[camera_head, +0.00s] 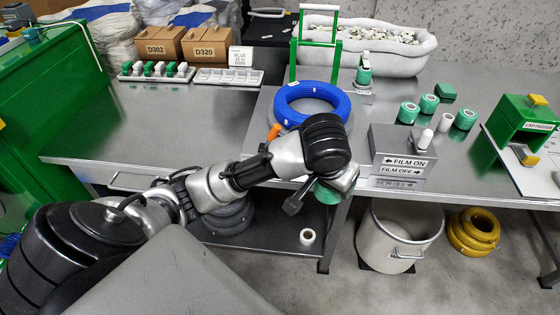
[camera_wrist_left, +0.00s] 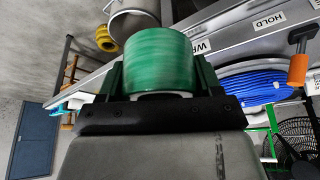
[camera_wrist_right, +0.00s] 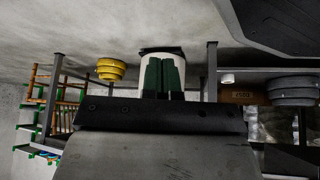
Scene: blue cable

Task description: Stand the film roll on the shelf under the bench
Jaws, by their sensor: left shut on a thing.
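My left gripper (camera_head: 322,192) is shut on a green film roll (camera_head: 327,193), in front of the bench (camera_head: 200,120) edge. The gripper and arm hide most of the roll in the head view. In the left wrist view the roll (camera_wrist_left: 160,60) sits between both fingers. The dark shelf (camera_head: 270,237) under the bench lies below and left of the held roll, which is apart from it. A small white roll (camera_head: 307,237) stands near the shelf's right end. My right gripper (camera_wrist_right: 162,78) is outside the head view; its fingers are together and look empty.
A grey round stack (camera_head: 225,217) occupies the shelf's left part, partly behind my arm. A bench leg (camera_head: 335,235), a steel pot (camera_head: 398,235) and yellow coils (camera_head: 473,232) stand right of the shelf. A blue cable coil (camera_head: 310,100) and FILM ON/OFF box (camera_head: 403,150) are on the bench.

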